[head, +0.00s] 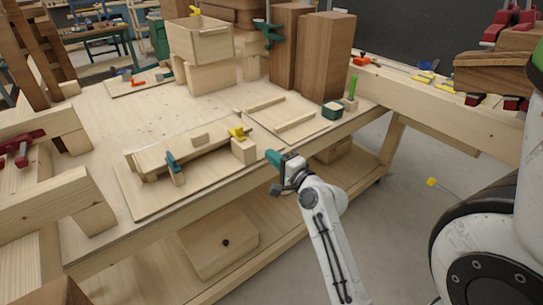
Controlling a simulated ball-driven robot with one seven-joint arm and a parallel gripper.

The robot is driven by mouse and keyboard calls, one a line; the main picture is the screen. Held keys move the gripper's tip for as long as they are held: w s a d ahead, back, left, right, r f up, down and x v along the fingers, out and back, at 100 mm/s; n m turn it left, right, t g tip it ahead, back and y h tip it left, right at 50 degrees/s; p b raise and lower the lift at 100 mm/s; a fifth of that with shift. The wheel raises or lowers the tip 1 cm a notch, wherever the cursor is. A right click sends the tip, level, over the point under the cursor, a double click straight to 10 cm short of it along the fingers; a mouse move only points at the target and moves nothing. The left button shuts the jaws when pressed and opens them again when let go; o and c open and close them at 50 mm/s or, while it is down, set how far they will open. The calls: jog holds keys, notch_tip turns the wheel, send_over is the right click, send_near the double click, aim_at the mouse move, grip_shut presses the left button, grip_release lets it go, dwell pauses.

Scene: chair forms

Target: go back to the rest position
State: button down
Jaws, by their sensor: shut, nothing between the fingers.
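My gripper (274,159) is at the end of my white arm, beside the front edge of the wooden workbench (95,180). Its teal fingertips point left and up, near a small light wooden block (243,150). The fingers look shut and I see nothing held in them. The arm reaches up from the bottom of the head view. From this angle I cannot tell how far the fingertips are from the bench edge.
A board (150,196) with clamped wooden pieces lies left of my gripper. A lower shelf holds a drawer box (218,240).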

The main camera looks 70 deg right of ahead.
dwell(0.4)
jog(key=w+a+f+n+g+y, duration=0.2)
jog(key=a+f+n+y, duration=0.35)
jog(key=a, duration=0.45)
jog(key=w+a+f+n+g+y, duration=0.1)
jog(key=a+f+n+g+y, duration=0.25)
jog(key=a+f+n, duration=0.55)
jog(key=s+a+f+n+g, duration=0.2)
jog(key=s+a+n+g, duration=0.6)
jog(key=s+a, duration=0.5)
jog(key=shift+s+f+n+g, duration=0.35)
jog(key=shift+s+n, duration=0.2)
jog(key=shift+s, duration=0.45)
